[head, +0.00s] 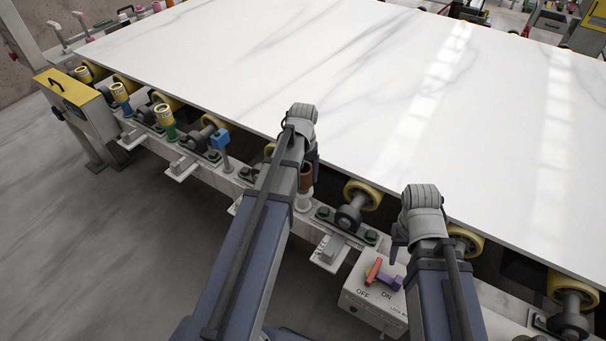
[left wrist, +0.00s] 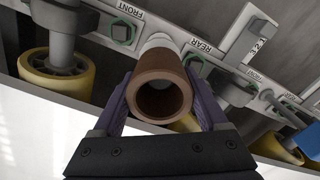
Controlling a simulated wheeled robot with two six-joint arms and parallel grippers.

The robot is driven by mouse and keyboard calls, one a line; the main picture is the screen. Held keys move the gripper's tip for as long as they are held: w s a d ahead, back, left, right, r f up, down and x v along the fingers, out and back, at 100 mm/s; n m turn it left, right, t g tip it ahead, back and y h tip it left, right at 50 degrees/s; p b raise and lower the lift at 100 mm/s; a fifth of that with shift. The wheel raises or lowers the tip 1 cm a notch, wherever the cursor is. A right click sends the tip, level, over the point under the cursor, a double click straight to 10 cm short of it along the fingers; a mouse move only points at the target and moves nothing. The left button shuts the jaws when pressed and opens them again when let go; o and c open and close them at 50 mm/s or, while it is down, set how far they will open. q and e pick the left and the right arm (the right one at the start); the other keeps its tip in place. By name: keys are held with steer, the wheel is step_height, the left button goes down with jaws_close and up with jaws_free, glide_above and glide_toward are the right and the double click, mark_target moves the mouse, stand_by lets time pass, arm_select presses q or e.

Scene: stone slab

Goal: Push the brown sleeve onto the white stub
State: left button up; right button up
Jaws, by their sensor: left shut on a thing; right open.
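The brown sleeve (left wrist: 146,90) is an open tube, seen end-on in the left wrist view. My left gripper (left wrist: 160,100) is shut on it, with a purple finger on each side. The sleeve also shows in the head view (head: 306,176), partly hidden by my left arm. The white stub (head: 302,201) stands on the rail directly below the sleeve. It also shows beyond the sleeve in the left wrist view (left wrist: 158,42). The two look lined up and close together; I cannot tell how far the sleeve is over the stub. My right gripper (head: 396,252) is open and empty, its fingers mostly hidden.
A large white stone slab (head: 330,60) lies on yellow rollers (head: 362,194) behind the rail. A switch box (head: 370,298) marked OFF and ON is below my right gripper. Yellow-topped posts (head: 165,117) and a blue-topped post (head: 221,139) stand along the rail to the left.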

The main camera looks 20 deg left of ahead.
mark_target(303, 181)
arm_select(q)
steer(key=shift+f+b, duration=1.65)
steer(key=shift+f, duration=0.1)
arm_select(e)
steer(key=shift+f, duration=1.75)
arm_select(q)
steer(key=o, duration=1.4)
steer(key=shift+r, duration=0.1)
steer(key=shift+c, duration=0.2)
arm_select(e)
steer(key=shift+r, duration=0.1)
arm_select(q)
step_height(303, 181, up, 8)
steer(key=p, duration=0.8)
arm_select(e)
step_height(303, 181, up, 8)
arm_select(q)
steer(key=s+d+r+m+p, duration=0.1)
steer(key=s+d+m, duration=0.3)
steer(key=s+d, duration=0.3)
steer(key=s+d+r+m+y+p, duration=0.1)
steer(key=s+d+m, duration=0.3)
steer(key=s+d, duration=0.4)
steer(key=d, duration=0.7)
arm_select(e)
steer(key=shift+r, duration=0.85)
